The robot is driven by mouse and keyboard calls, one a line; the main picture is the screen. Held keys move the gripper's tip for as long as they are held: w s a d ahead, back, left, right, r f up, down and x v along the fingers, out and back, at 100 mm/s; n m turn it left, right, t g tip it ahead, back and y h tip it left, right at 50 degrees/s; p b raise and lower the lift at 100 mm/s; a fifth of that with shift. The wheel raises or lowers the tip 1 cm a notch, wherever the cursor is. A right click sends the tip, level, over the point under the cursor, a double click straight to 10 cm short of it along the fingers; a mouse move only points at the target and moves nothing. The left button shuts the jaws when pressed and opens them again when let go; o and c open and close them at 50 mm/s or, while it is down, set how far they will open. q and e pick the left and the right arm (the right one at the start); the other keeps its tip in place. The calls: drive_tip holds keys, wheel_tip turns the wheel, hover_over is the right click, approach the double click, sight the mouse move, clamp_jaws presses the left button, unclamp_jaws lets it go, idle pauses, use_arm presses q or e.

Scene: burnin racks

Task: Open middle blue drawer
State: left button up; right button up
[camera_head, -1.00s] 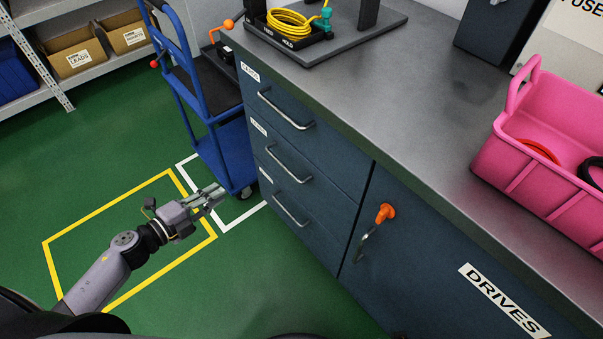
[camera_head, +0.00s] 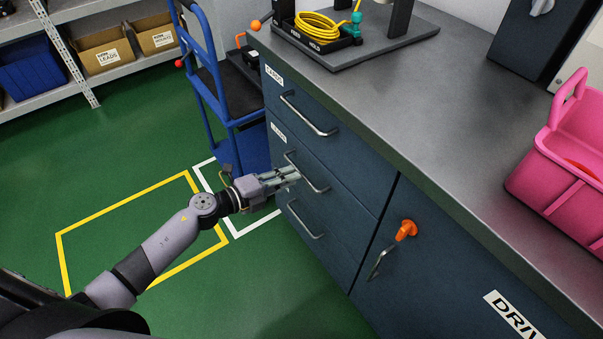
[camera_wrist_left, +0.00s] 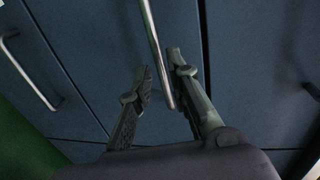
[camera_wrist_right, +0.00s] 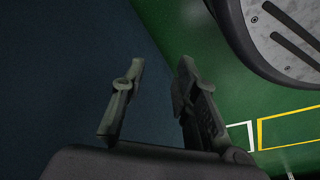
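The middle blue drawer (camera_head: 345,213) is closed, in a stack of three in the dark blue cabinet. Its metal bar handle (camera_head: 319,187) runs diagonally and shows in the left wrist view (camera_wrist_left: 157,52). My left gripper (camera_head: 297,173) is at this handle and hides part of it. In the left wrist view its fingers (camera_wrist_left: 158,62) are apart, with the bar between them, closer to the right finger. I cannot tell whether they touch. My right gripper (camera_wrist_right: 160,65) is open and empty, over a dark blue surface and green floor; it is outside the head view.
The top drawer handle (camera_head: 309,114) and bottom drawer handle (camera_head: 304,220) are close by. An orange key (camera_head: 406,230) sticks out of the door at right. A blue trolley (camera_head: 228,95) stands left of the cabinet. A pink bin (camera_head: 545,180) is on the worktop. Green floor in front is clear.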

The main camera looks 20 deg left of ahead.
sight(301, 172)
use_arm(q)
drive_tip(key=x, duration=0.4)
drive_tip(key=shift+w+d, duration=0.25)
drive_tip(key=shift+w, duration=0.05)
use_arm(e)
drive_tip(key=shift+w+r, duration=0.25)
drive_tip(key=shift+r, duration=0.25)
drive_tip(key=shift+w+r, duration=0.25)
drive_tip(key=shift+r, duration=0.2)
use_arm(q)
clamp_jaws()
use_arm(e)
drive_tip(key=shift+s+f, duration=0.1)
drive_tip(key=shift+s, duration=0.05)
